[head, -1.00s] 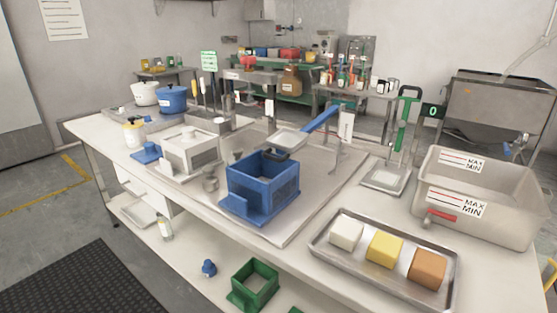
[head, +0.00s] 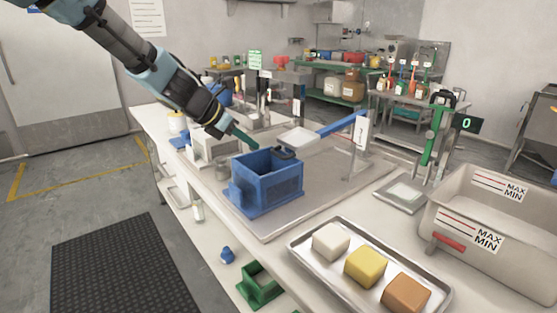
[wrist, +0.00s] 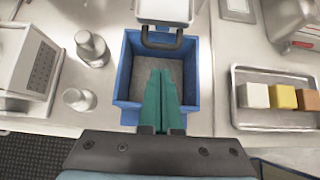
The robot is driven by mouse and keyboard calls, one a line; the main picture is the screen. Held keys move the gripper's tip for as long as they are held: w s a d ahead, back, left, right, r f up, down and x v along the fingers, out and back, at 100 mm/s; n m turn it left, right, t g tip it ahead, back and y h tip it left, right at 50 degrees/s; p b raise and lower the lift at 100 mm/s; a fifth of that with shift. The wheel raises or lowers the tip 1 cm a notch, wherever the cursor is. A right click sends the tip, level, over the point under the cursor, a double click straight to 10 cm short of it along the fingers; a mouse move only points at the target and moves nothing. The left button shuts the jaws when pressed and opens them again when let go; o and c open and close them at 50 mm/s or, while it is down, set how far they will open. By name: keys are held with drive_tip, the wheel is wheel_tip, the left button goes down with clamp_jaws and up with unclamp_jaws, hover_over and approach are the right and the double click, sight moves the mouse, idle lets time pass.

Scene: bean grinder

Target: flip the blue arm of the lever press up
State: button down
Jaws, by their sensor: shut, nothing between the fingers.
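The lever press has a blue arm (head: 342,124) that lies at a shallow slope, its right end higher, near a post with a white label (head: 361,132). At its left end is a pale plate (head: 300,138) with a dark handle (head: 285,152) above the back of an open blue box (head: 262,188). My gripper (head: 254,146) has green fingers, shut and empty. In the wrist view the fingers (wrist: 166,74) reach over the box's opening, below the handle in the picture.
A tray (head: 298,247) with white, yellow and brown blocks lies at the front right. A grey bin (head: 500,215) marked MAX and MIN stands right of it. A grey-white box (head: 215,150) stands left of the blue box. Bare metal sheet lies right of the blue box.

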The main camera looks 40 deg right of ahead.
drive_tip(key=p+x, duration=0.1)
drive_tip(key=x, duration=0.8)
drive_tip(key=shift+d+f, duration=0.25)
drive_tip(key=shift+f, duration=0.1)
